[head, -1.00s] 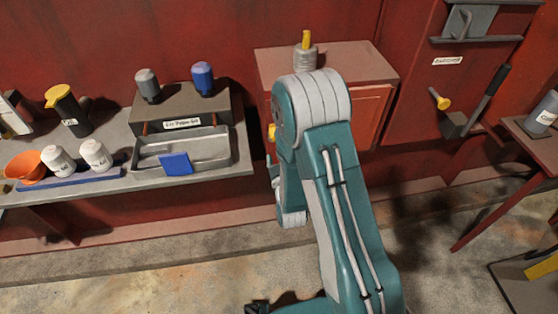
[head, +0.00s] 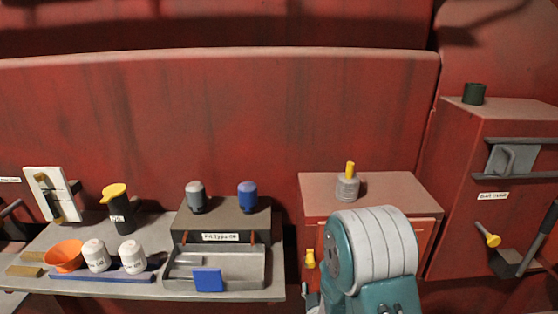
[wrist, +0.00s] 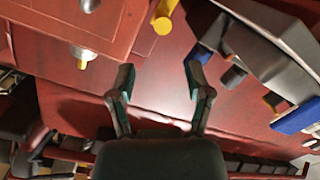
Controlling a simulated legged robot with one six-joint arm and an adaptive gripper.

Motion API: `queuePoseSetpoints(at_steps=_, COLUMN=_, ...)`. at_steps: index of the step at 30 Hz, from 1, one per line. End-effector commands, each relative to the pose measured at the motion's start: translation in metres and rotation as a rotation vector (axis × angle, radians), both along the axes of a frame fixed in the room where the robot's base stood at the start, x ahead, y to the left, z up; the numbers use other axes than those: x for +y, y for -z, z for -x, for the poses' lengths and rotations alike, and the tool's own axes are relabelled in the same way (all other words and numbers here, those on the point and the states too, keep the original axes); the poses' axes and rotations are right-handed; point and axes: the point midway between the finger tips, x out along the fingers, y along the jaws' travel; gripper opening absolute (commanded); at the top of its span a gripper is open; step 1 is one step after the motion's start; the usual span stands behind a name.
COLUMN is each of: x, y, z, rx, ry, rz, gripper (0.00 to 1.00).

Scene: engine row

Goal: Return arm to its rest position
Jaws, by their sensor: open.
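My gripper (wrist: 158,85) shows in the wrist view with its two fingers spread apart and nothing between them. Red surface lies beyond the fingertips. In the head view, my teal and grey arm rises at the bottom right of centre, in front of a red cabinet (head: 318,238). The gripper itself is hidden or out of frame there.
A jar (head: 347,188) with a yellow top stands on the cabinet. A taller red cabinet (head: 465,150) stands at right.

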Motion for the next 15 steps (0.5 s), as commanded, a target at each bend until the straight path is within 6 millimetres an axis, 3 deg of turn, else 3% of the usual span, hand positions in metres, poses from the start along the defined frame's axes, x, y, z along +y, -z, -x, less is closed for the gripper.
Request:
queuePoseSetpoints(at_steps=1, x=-0.001, y=-0.015, z=-0.004, rx=0.022, ry=0.003, rz=-0.026, gripper=0.65)
queuePoseSetpoints(at_steps=7, x=-0.005, y=-0.054, z=-0.006, rx=0.171, ry=0.01, rz=-0.127, gripper=0.65)
queuePoseSetpoints(at_steps=15, x=-0.012, y=-0.105, z=0.019, rx=0.369, ry=0.034, rz=-0.243, gripper=0.65)
